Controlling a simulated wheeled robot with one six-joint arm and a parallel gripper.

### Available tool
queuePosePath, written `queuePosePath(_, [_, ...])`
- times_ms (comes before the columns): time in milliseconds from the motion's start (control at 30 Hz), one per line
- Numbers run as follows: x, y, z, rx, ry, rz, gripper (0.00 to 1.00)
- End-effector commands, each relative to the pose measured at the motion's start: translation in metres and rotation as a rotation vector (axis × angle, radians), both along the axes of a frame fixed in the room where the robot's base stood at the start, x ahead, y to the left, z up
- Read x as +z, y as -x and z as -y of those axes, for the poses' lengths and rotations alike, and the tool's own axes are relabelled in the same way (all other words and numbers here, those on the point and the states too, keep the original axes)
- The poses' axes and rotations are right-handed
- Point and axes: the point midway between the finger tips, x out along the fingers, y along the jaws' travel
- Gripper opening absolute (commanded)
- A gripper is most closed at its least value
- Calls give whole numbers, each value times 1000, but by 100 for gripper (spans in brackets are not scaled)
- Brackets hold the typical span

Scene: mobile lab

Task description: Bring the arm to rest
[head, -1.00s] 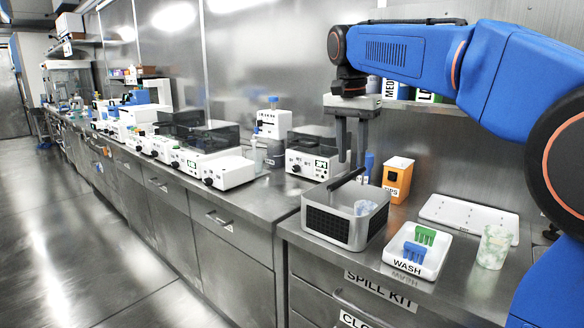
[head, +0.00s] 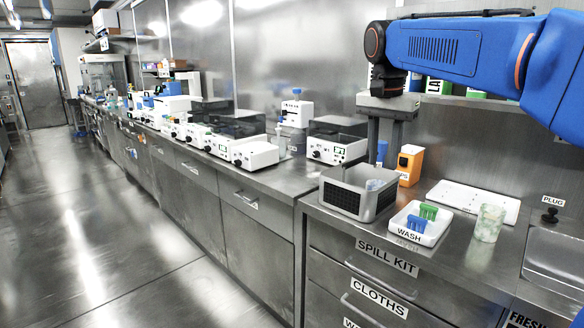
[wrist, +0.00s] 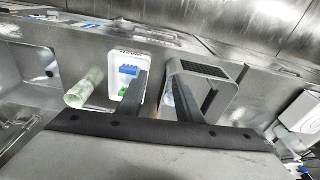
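My arm (head: 460,48) reaches in from the right above the counter, blue with black joints, with its wrist bent down. My gripper (head: 384,150) points down beside and above the grey metal bin (head: 345,193). In the wrist view the two dark fingers of my gripper (wrist: 160,92) stand apart with nothing between them, so it is open and empty. The bin and the white wash tray (wrist: 118,70) show beyond the fingers there. I cannot tell exactly how far the fingertips are from the bin's rim.
The wash tray (head: 408,238) holds a blue and a green rack. A pale glass cup (head: 488,223), an orange box (head: 410,166) and a white board (head: 470,202) stand nearby. White instruments (head: 337,148) line the counter to the left. The floor (head: 110,240) at left is clear.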

Motion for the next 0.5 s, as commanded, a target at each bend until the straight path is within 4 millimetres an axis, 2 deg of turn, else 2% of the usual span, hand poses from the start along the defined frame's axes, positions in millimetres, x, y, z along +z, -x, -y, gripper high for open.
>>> queuePosePath(267, [-17, 33, 13, 84, -5, 25, 32])
queuePosePath(367, [-27, 51, 20, 128, -6, 41, 32])
queuePosePath(500, [-50, 86, 32, 214, -3, 70, 32])
